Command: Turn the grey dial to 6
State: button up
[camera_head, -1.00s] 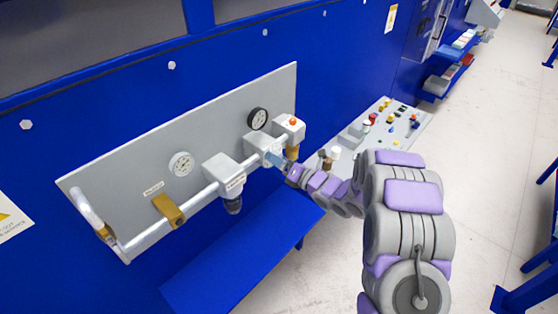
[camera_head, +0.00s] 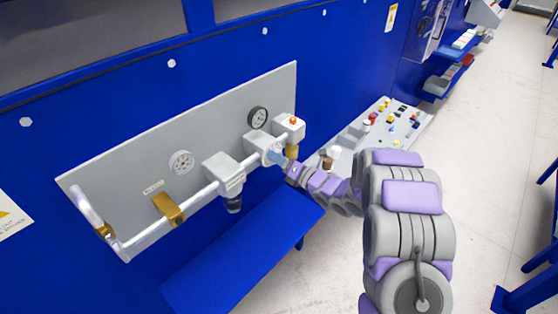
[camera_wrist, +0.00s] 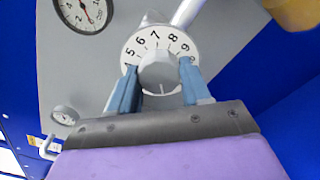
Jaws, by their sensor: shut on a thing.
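The grey dial (camera_wrist: 160,70) shows in the wrist view as a round grey knob over a white ring. The numbers 5, 6, 7, 8 and 9 are readable along the ring's upper arc. A short dark mark sits near the knob's lower edge. My gripper (camera_wrist: 157,85) has its blue fingers on the left and right sides of the knob, shut on it. The ring's lower part is hidden behind my gripper.
A grey panel (camera_head: 130,185) carries a pipe, a black-rimmed gauge (camera_head: 257,117), a white gauge (camera_head: 181,163) and a brass valve handle (camera_head: 168,208). A blue ledge (camera_head: 245,255) juts out below. A control box with coloured buttons (camera_head: 400,122) stands to the right.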

jog(key=shift+d+m+p, duration=0.1)
jog(key=shift+m+p, duration=7.6)
jog(key=shift+m, duration=7.9)
jog(key=shift+w, duration=0.1)
jog(key=o, duration=1)
jog(key=shift+w, duration=0.1)
jog(key=shift+o, duration=0.3)
